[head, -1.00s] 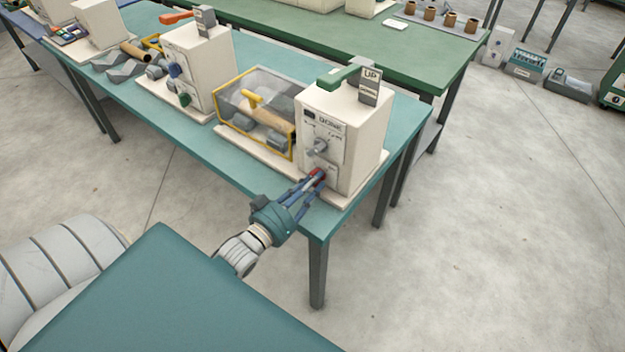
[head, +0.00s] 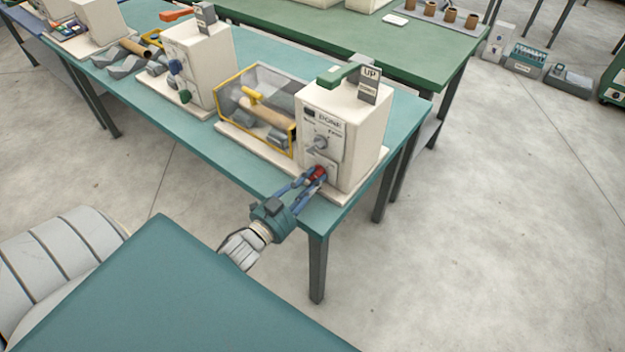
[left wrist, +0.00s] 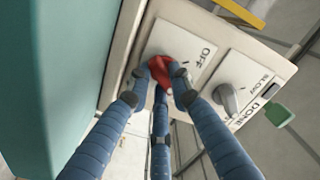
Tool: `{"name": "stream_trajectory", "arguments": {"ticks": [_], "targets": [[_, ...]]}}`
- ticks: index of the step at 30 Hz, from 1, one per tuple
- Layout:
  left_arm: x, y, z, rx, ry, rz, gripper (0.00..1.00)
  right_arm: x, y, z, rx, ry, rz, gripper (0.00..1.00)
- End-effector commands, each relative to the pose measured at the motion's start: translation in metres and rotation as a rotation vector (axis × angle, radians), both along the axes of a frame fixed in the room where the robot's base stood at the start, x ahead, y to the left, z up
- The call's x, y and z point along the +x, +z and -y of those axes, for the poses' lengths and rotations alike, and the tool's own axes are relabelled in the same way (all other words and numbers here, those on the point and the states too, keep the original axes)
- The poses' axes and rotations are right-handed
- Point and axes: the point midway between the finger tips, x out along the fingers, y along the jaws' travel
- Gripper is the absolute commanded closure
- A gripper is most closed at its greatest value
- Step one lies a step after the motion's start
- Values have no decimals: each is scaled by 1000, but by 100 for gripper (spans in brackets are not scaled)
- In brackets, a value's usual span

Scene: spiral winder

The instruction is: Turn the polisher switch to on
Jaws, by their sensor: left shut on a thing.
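The machine box (head: 342,135) is cream and stands at the near right end of the teal table. A red rotary switch (head: 318,172) sits low on its front panel. In the left wrist view the red switch (left wrist: 163,72) shows beside a plate marked OFF (left wrist: 205,52); the fingers hide part of the switch and its other marking. My left gripper (head: 312,180) is shut on the red switch, with its blue fingers around it. A grey knob (head: 321,143) sits above the switch, and it also shows in the left wrist view (left wrist: 228,97). My right gripper is not in view.
A clear yellow-framed guard (head: 256,105) stands left of the box. A second cream machine (head: 197,70) stands farther left on the teal table (head: 160,125). A green table (head: 430,50) stands behind.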

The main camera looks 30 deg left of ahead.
Motion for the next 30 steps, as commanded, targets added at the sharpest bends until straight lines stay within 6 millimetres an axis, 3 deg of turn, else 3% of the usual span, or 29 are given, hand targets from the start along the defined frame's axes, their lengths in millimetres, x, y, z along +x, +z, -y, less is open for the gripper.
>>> {"name": "stream_trajectory", "arguments": {"ticks": [23, 24, 25, 26, 30], "targets": [[0, 0, 0, 101, -1, 9, 100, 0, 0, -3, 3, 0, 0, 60], [0, 0, 0, 101, -1, 9, 72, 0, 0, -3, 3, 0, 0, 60], [0, 0, 0, 101, -1, 9, 66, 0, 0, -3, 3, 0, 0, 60], [0, 0, 0, 100, -1, 9, 60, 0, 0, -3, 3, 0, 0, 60], [0, 0, 0, 98, 0, 8, 60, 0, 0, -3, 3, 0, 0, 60]]}}
